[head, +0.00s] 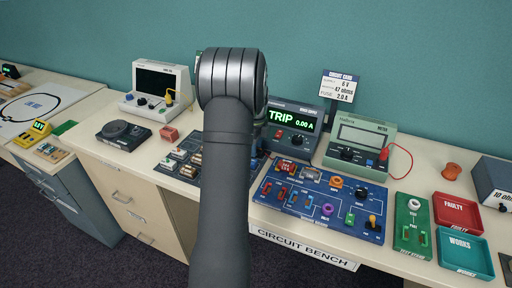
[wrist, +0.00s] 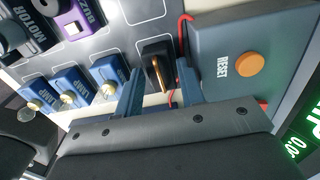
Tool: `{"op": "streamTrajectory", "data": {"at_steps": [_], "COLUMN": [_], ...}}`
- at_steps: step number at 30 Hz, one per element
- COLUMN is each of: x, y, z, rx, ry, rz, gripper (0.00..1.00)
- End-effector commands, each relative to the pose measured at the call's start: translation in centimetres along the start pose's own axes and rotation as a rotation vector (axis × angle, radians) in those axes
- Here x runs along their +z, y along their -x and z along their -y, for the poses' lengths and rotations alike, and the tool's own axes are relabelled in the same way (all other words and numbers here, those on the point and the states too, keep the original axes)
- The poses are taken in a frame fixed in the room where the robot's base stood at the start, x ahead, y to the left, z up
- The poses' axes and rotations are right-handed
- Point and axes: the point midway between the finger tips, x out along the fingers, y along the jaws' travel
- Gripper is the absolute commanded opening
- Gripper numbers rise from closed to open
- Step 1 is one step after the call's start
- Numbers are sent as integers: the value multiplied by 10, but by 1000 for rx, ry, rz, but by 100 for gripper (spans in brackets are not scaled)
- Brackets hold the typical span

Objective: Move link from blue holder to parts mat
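My gripper (wrist: 160,92) has its two blue-grey fingers on either side of a black block with a copper strip, which looks like the link (wrist: 157,68). The fingers appear close against its sides. The link is over the edge of the dark parts mat (wrist: 112,42), by a white outline; whether it touches the mat is unclear. In the head view the parts mat (head: 172,172) is partly behind my arm, and my gripper and the link are hidden. The blue circuit board (head: 262,219) lies right of my arm; I cannot make out a blue holder for certain.
Blue lamp parts (wrist: 72,82), a purple buzzer (wrist: 78,22) and a motor (wrist: 25,28) stand on the mat. A blue-grey unit with an orange reset button (wrist: 250,65) is close on the right, with a red wire beside it. The power supply (head: 292,138) reads TRIP.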

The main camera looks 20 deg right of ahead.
Motion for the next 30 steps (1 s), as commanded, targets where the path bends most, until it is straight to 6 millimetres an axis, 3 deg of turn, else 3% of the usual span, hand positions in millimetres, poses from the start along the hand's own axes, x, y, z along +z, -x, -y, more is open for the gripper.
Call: {"op": "streamTrajectory", "data": {"at_steps": [16, 21, 30], "x": [0, 0, 0], "y": [104, 117, 118], "z": [1, 0, 0], "rx": [-3, -1, 0], "ry": [0, 0, 0], "rz": [1, 0, 0], "gripper": [36, 36, 36]}}
